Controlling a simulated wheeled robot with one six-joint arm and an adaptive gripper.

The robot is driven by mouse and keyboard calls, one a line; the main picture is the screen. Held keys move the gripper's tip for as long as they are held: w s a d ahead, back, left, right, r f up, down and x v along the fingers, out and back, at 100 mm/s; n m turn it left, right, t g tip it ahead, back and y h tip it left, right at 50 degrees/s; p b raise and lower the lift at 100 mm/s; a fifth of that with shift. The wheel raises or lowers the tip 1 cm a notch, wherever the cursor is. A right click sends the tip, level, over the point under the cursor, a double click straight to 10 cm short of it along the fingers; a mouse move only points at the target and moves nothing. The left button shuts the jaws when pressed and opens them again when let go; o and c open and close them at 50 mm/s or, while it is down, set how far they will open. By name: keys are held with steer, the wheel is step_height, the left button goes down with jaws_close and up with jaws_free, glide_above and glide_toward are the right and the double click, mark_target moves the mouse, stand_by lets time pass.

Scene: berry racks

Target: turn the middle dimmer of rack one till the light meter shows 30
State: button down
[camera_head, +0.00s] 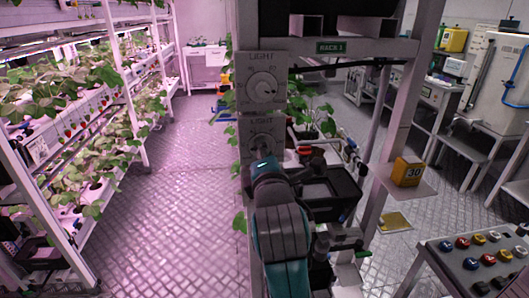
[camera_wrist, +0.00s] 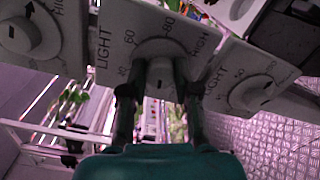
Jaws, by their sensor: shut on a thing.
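The middle dimmer is a white dial panel (camera_head: 262,124) on the rack one post, below an upper dimmer (camera_head: 263,88). My gripper (camera_head: 262,162) is at it and partly covers its lower part. In the wrist view the fingers of my gripper (camera_wrist: 160,95) are on both sides of the round dimmer knob (camera_wrist: 160,70), shut on it. The scale around it shows 40, 60, 80 and HIGH. The light meter (camera_head: 408,171) is a yellow box on a small shelf at the right, and it reads 30. A third dimmer lies hidden behind my arm in the head view.
In the wrist view, neighbouring dimmers stand close at the left (camera_wrist: 30,36) and right (camera_wrist: 252,92). A black tray (camera_head: 345,207) and pots crowd the rack right of my arm. A button console (camera_head: 475,255) is at the lower right. The aisle floor (camera_head: 175,190) at left is clear.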

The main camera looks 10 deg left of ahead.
steer(key=shift+r, duration=0.1)
steer(key=c, duration=0.8)
jaws_free()
steer(key=shift+w, duration=0.1)
steer(key=shift+c, duration=0.2)
steer(key=v, duration=1.2)
